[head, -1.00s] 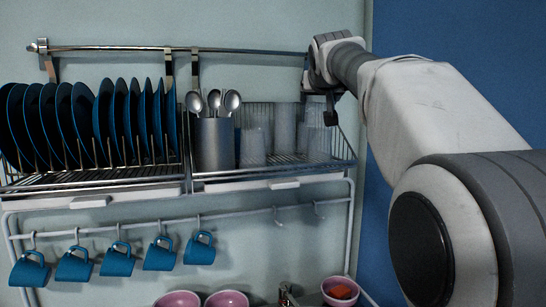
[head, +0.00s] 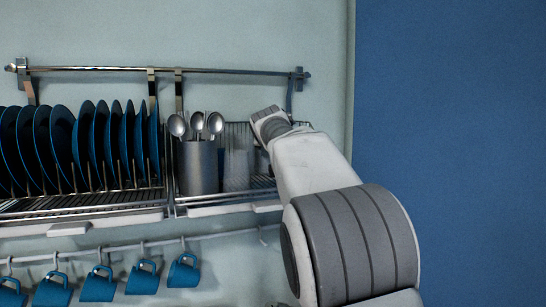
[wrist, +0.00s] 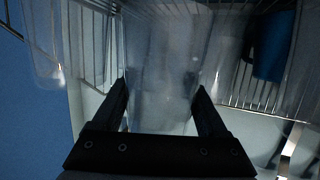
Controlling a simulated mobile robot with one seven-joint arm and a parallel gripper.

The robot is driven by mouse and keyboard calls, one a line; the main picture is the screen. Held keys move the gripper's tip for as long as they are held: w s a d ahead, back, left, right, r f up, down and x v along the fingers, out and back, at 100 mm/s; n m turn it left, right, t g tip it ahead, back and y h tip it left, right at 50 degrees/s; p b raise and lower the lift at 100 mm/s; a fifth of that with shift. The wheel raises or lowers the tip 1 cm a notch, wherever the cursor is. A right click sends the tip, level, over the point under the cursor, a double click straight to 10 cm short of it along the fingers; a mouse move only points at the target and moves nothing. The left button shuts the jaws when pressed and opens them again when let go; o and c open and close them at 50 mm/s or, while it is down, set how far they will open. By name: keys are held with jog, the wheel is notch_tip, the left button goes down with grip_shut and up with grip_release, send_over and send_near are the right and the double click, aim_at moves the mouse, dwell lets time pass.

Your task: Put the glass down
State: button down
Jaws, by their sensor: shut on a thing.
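In the wrist view a clear glass (wrist: 165,65) stands between the two dark fingers of my gripper (wrist: 161,90), which is shut on it. In the head view my arm hides the gripper's fingers and the held glass. The arm's end is at the right part of the wire dish rack (head: 95,208), right of the cutlery holder. Another clear glass (head: 236,170) stands on the rack just left of my arm. In the wrist view a clear glass (wrist: 42,45) shows at the left, near the rack wires. Whether the held glass touches the rack cannot be told.
A grey holder (head: 199,168) with spoons stands left of the glasses. Dark blue plates (head: 85,150) fill the rack's left part. Blue mugs (head: 98,285) hang from a rail below. A metal bar (head: 160,70) runs above the rack. A blue wall (head: 450,130) is at the right.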

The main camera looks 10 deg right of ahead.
jog(key=shift+f, duration=1.55)
jog(key=shift+f, duration=0.1)
grip_release()
jog(key=shift+r, duration=0.2)
jog(key=b+v, duration=0.5)
jog(key=v, duration=0.6)
jog(key=shift+f, duration=0.2)
jog(key=shift+s+a+r, duration=0.15)
jog(key=shift+s+r, duration=0.1)
jog(key=shift+s, duration=0.3)
